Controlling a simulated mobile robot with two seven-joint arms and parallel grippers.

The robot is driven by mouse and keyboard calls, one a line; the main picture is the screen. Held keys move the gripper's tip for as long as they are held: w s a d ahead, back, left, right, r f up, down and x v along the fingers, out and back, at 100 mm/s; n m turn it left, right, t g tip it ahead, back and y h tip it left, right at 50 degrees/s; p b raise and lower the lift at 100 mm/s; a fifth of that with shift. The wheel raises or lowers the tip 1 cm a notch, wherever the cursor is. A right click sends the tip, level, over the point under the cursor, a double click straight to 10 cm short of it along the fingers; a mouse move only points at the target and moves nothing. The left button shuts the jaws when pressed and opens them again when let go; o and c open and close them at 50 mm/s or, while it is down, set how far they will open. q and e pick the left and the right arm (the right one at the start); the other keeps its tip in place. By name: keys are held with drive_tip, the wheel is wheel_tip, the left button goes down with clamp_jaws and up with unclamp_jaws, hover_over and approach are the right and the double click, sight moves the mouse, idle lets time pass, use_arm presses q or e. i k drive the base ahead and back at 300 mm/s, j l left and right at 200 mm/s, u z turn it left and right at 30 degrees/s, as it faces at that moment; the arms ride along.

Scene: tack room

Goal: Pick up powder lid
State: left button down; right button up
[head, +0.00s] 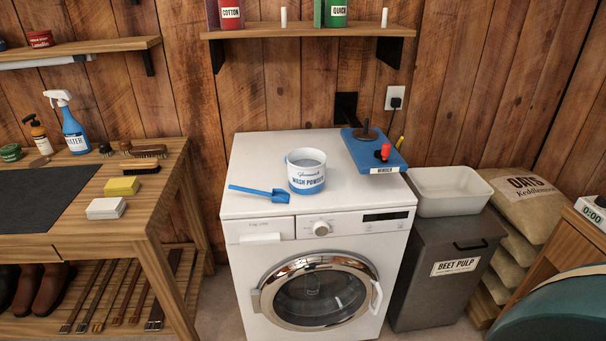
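A white wash powder tub (306,182) with a blue band and lettering stands upright on top of the washing machine (250,206). Its round top (306,158) looks pale grey inside a white rim; I cannot tell whether this is a lid or the open mouth. No separate powder lid can be made out. A blue scoop (262,193) lies on the machine just left of the tub. Neither of my grippers is in view.
A blue winder board (366,152) with a dark disc and red knob lies at the machine's back right. A pale tray (446,190) sits on the beet pulp bin (440,270). A wooden bench (150,215) stands left. A shelf (300,29) hangs above.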

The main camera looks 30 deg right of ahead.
sight(306, 165)
drive_tip(key=l+z, duration=0.35)
drive_tip(key=i+l+z, duration=0.15)
drive_tip(key=z, duration=0.15)
